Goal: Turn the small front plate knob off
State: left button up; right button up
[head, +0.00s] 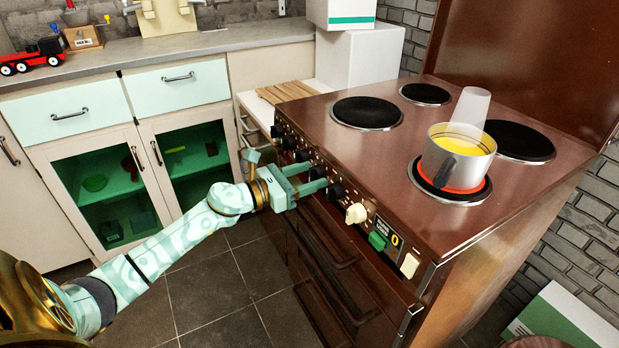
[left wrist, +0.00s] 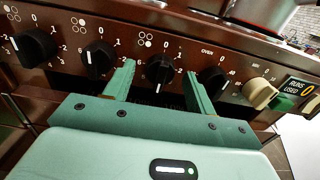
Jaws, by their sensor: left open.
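The stove's control panel carries a row of black knobs. In the left wrist view, the black knob in the middle (left wrist: 160,72) sits between my left gripper's (left wrist: 160,69) two spread fingers, its white mark toward the bottom. A plate symbol of small circles is printed above it. I cannot tell whether the fingers touch it. In the head view, my left gripper (head: 319,179) is open at the panel and hides part of that knob. The front plate at right (head: 462,194) glows red under a metal pot (head: 456,163) with yellow contents. My right gripper is out of view.
Beside the middle knob are another black knob (left wrist: 98,60) and the oven knob (left wrist: 212,80), close to the fingers. A cream knob (left wrist: 258,93) and a green switch (head: 377,241) are further right. Cabinets (head: 62,116) stand left.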

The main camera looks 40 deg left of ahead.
pick_arm(q)
jog(key=shift+w, duration=0.15)
jog(key=c, duration=1)
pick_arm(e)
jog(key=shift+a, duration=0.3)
